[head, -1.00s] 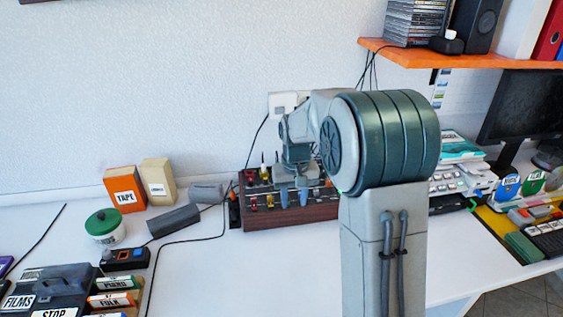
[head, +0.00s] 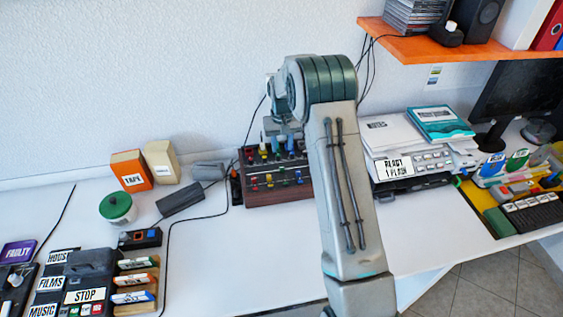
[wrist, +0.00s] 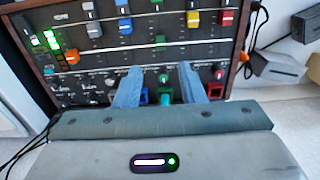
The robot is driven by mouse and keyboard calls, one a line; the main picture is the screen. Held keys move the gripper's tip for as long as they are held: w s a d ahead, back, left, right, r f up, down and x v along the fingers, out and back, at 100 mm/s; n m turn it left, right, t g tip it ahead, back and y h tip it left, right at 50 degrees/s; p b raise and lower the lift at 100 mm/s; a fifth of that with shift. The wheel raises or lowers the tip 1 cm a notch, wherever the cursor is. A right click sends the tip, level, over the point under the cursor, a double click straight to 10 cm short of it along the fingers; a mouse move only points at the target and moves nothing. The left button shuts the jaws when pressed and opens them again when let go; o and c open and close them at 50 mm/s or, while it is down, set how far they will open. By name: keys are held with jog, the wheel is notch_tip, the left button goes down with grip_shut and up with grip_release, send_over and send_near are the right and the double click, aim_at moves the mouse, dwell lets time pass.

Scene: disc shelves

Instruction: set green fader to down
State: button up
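The mixer (head: 279,196) is a wooden-sided box with coloured faders and knobs against the wall, partly hidden by my arm in the head view. In the wrist view its dark panel (wrist: 110,58) fills the upper half.
Grey, blue, yellow and red (wrist: 228,18) caps flank the green column, with an orange cap (wrist: 71,55) lower left. A printer (head: 405,165) stands right of the mixer; grey blocks (head: 180,200) and cables lie left. The white desk in front is clear.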

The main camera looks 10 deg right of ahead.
aim_at(282, 167)
notch_tip(282, 167, down, 10)
jog(key=shift+p, duration=1.05)
grip_shut()
